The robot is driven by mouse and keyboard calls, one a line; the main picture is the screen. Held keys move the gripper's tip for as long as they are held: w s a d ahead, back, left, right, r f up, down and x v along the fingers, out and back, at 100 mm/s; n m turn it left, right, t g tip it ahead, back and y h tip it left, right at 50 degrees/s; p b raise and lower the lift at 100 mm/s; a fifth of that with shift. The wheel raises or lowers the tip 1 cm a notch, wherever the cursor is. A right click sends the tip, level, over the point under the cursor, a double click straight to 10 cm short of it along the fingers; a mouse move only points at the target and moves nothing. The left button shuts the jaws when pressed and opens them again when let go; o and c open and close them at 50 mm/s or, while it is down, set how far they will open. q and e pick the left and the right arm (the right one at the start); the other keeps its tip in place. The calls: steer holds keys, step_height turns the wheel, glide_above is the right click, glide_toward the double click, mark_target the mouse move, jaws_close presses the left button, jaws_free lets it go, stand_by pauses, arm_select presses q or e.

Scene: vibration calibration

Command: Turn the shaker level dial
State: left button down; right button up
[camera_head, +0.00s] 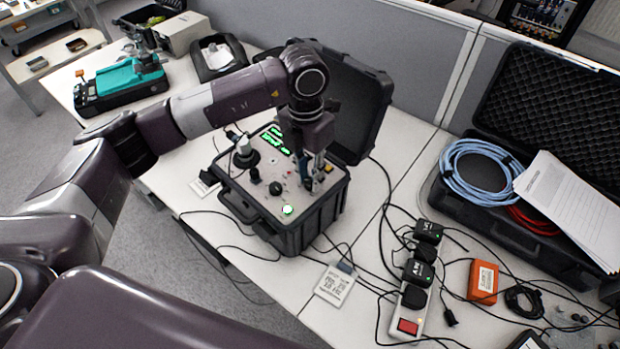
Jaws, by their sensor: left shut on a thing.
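The shaker unit (262,178) is a black open case with a light grey panel, standing on the white table in the head view. Its panel carries a green lit display, a glowing green button (287,210), black knobs (275,188) and a shaker post (245,153) at the left. My left gripper (313,184) points down at the right part of the panel. Its fingers are shut on a small part there, apparently the level dial, which they mostly hide. My right gripper is not in view.
The case's raised lid (352,105) stands behind the panel. A power strip (408,318) with adapters, an orange box (483,281) and loose cables lie to the right. A large open case (590,115) holds blue cable and papers. A teal instrument (122,82) stands at the back left.

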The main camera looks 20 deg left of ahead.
mark_target(307, 178)
arm_select(q)
steer(key=shift+w+r+n, duration=0.1)
steer(key=shift+r+n, duration=0.05)
steer(key=shift+n, duration=0.45)
steer(key=c, duration=1.7)
jaws_free()
steer(key=r, duration=1.2)
steer(key=shift+a, duration=0.35)
steer(key=shift+f, duration=0.1)
